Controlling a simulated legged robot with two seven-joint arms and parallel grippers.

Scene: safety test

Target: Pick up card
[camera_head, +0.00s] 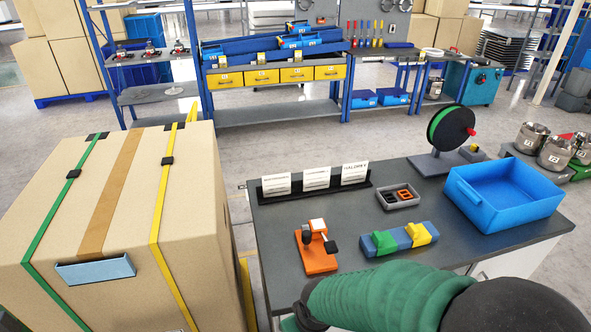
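Three white cards with black print stand upright in a black holder (264,197) along the back left of the grey table. They are a left card (276,184), a middle card (317,179) and a right card (354,173). The print is too small to read, except larger letters on the right card. My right arm comes in from the bottom right in a green sleeve, in front of the table's near edge. Its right gripper (297,319) is low at the bottom edge, mostly cut off, well apart from the cards. My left gripper is not in view.
The table (290,222) also holds an orange device (318,258), a blue block with green and yellow parts (395,240), a small grey tray (398,203), a green-black spool (450,128) and a blue bin (505,215). A large strapped carton (200,195) stands left.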

